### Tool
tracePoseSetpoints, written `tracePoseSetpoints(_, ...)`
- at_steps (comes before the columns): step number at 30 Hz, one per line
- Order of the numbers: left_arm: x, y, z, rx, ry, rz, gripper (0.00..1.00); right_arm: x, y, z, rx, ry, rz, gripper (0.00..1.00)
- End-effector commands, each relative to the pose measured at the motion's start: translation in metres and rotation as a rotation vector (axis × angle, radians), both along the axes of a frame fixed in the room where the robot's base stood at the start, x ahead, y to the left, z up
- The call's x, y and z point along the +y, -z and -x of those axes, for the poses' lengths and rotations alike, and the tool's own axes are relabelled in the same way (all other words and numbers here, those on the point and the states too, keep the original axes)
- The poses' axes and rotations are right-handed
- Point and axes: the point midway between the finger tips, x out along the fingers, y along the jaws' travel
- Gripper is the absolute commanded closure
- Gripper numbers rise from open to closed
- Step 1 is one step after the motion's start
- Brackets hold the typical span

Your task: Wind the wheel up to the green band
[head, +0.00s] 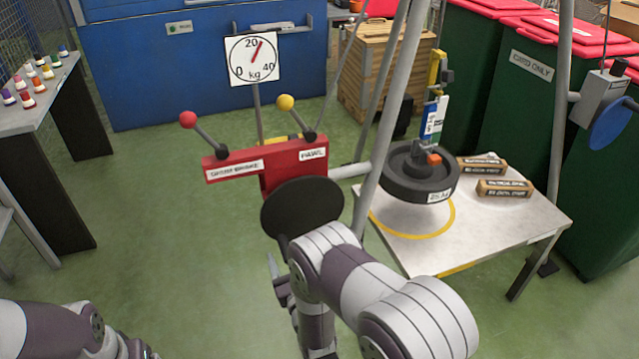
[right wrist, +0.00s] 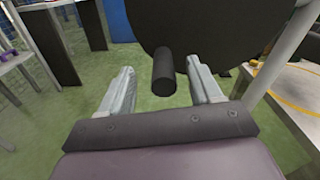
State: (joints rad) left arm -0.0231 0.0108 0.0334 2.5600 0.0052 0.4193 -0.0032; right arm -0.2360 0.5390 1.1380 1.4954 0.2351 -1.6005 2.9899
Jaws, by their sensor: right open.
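The dark wheel (head: 405,190) hangs from a hook and a strip with blue, white and green parts (head: 434,120), over a pale table; it seems clear of the top. The red winch housing (head: 260,170) has a red-knobbed brake lever (head: 188,119) and a yellow-knobbed pawl lever (head: 285,102). A black disc (head: 300,208) sits on its near side. My right gripper (head: 277,277) is below the disc. In the right wrist view, its open fingers (right wrist: 162,80) lie either side of the disc's black handle (right wrist: 164,62), with gaps. Only my left arm shows, at lower left.
The dial (head: 253,60) reads a little past 20 kg. The table (head: 500,230) has a yellow ring and two brown boxes (head: 504,188). Grey frame legs (head: 388,120) rise beside the winch. Green bins (head: 530,110) stand at right.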

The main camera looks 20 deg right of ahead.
Motion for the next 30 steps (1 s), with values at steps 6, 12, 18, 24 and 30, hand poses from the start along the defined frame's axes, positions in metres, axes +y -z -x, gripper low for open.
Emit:
tracePoseSetpoints(6, 0.0, -0.001, 0.0, 0.0, 0.0, 0.0, 0.19, 0.0, 0.0, 0.024, -0.001, -0.001, 0.001, 0.36)
tracePoseSetpoints(12, 0.0, 0.009, 0.0, 0.0, 0.0, 0.0, 0.19, 0.0, 0.002, 0.046, -0.003, 0.0, 0.0, 0.36)
tracePoseSetpoints(18, 0.0, 0.016, 0.0, 0.0, 0.0, 0.0, 0.19, 0.0, 0.001, 0.062, -0.001, 0.001, 0.001, 0.36)
tracePoseSetpoints(24, 0.0, 0.015, 0.0, 0.0, 0.0, 0.0, 0.19, -0.001, -0.001, 0.064, 0.0, 0.001, 0.001, 0.36)
tracePoseSetpoints(30, 0.0, 0.028, 0.0, 0.0, 0.0, 0.0, 0.19, 0.002, 0.001, 0.064, -0.021, -0.005, 0.0, 0.36)
